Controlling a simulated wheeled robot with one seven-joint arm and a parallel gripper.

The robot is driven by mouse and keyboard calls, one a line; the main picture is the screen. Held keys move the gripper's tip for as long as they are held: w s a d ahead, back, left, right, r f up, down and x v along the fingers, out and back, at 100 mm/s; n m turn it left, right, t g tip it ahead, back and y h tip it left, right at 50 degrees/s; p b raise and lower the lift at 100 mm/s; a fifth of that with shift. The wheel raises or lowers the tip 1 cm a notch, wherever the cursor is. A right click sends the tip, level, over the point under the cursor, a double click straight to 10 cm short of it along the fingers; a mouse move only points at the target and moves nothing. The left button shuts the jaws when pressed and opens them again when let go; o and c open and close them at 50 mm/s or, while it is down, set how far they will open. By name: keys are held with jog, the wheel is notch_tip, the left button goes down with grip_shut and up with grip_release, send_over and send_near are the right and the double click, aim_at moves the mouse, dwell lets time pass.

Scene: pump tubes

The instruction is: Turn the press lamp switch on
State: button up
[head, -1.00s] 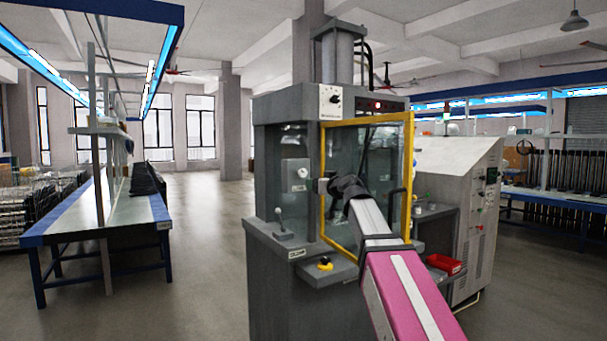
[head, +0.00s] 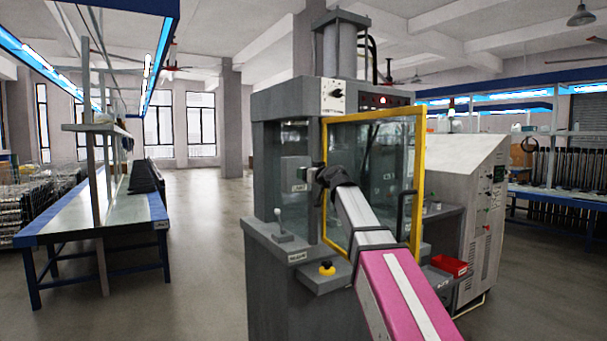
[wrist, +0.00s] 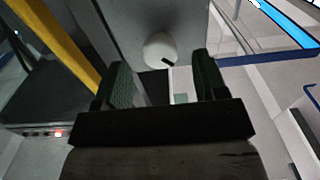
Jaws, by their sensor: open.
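A round white knob with a dark mark (wrist: 160,50), apparently the press lamp switch, sits on a grey face of the press (head: 272,215). In the wrist view it shows just beyond the gap between my two dark green fingers, and no contact is clear. My gripper (wrist: 161,72) is open and empty. In the head view my dark gripper (head: 322,178) is at the left edge of the yellow-framed door, beside a small grey box with a label (head: 299,188). The knob is hidden there behind the gripper.
The yellow door frame (head: 421,180) stands close to the right of my gripper. Another dark rotary switch (head: 337,93) is higher on the press. Open floor lies left of the press.

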jog(key=x, duration=0.4)
jog(key=c, duration=0.9)
jog(key=shift+c, duration=0.2)
jog(key=shift+m, duration=0.4)
jog(key=m, duration=0.3)
jog(key=shift+m, duration=0.4)
jog(key=m, duration=0.4)
jog(key=shift+m, duration=0.3)
jog(key=m, duration=0.8)
jog(key=shift+m, duration=0.3)
